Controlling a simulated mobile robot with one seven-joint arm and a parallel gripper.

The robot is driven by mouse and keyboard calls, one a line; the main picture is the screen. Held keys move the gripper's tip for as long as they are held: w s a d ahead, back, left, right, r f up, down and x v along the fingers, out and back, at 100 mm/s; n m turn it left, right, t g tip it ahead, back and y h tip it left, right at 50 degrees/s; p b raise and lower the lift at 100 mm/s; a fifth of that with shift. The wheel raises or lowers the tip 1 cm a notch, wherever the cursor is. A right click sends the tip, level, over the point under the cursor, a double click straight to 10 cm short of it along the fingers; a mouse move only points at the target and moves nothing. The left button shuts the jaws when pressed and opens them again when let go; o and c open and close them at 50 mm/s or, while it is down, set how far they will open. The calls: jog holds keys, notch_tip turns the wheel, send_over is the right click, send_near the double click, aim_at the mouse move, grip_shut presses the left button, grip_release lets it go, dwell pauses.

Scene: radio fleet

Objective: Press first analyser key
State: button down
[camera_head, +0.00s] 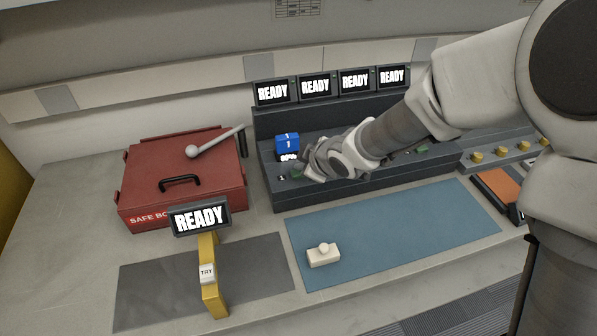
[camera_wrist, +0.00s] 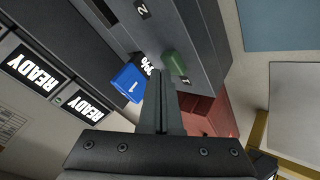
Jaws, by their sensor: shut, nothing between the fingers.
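The analyser (camera_head: 375,183) is a dark grey stepped console at the back of the bench. A blue block marked 1 (camera_head: 287,141) stands at its left end; it also shows in the wrist view (camera_wrist: 129,83). The first analyser key is a green key (camera_wrist: 175,62) beside the label 1. My gripper (camera_wrist: 162,72) is shut and empty, fingers pointing toward the console. Its tips appear close to the green key and the blue block in the wrist view. Whether they touch the key I cannot tell. In the head view my gripper hides part of the console front.
A red safe box (camera_head: 185,205) with a lever stands left of the analyser. A yellow post with a READY screen (camera_head: 199,217) stands in front. A white piece with a knob (camera_head: 323,254) lies on the blue mat (camera_head: 420,235). Several READY screens top the analyser.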

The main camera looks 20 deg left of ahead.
jog(key=shift+f+b, duration=0.5)
jog(key=shift+b, duration=0.05)
dwell(0.4)
jog(key=shift+r, duration=0.15)
jog(key=shift+r+p, duration=0.8)
jog(key=shift+p, duration=0.1)
notch_tip(320, 180, up, 5)
jog(key=p, duration=0.4)
dwell(0.7)
